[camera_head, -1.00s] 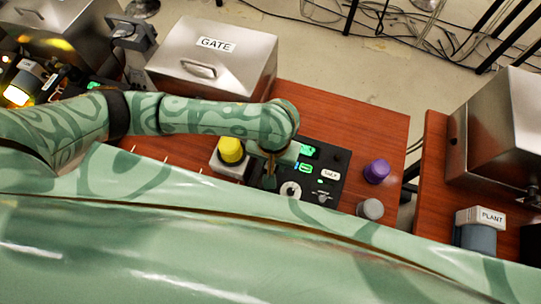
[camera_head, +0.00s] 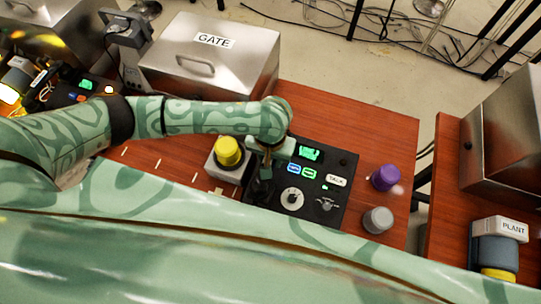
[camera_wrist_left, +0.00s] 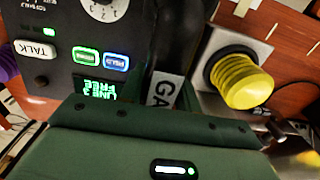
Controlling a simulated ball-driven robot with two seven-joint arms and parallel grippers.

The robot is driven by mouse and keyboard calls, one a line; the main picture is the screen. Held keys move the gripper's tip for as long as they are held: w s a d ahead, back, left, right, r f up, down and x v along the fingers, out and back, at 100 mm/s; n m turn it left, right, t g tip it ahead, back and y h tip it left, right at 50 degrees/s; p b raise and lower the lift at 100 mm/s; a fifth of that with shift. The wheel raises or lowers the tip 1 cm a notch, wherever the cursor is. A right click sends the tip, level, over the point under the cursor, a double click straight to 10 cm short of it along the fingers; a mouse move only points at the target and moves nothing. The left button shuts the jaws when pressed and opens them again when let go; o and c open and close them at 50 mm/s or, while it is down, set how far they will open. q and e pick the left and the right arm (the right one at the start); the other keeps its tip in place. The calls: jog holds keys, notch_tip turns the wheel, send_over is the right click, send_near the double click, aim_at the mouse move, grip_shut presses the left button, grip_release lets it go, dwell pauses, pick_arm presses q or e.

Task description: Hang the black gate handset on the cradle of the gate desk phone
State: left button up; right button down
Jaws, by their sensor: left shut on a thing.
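The gate desk phone (camera_head: 318,185) is a black panel on the red-brown table, with a green screen, lit buttons, a white TALK key and a dial. My left gripper (camera_head: 268,152) is over the phone's left side, shut on the black gate handset (camera_head: 259,188). In the left wrist view the handset (camera_wrist_left: 182,45) is a dark bar with a white "GA" label, partly cut off by the gripper body. The cradle is hidden, so I cannot tell whether the handset touches it. My right gripper is not in view.
A yellow knob (camera_head: 228,151) on a pale base stands close left of the gripper. A purple knob (camera_head: 385,178) and a grey knob (camera_head: 378,220) stand right of the phone. A steel GATE box (camera_head: 210,60) is behind. A PLANT unit (camera_head: 498,228) is on the right table.

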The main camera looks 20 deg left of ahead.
pick_arm(q)
jog(key=o, duration=1.1)
notch_tip(320, 180, up, 12)
jog(key=p, duration=0.6)
jog(key=shift+r, duration=0.1)
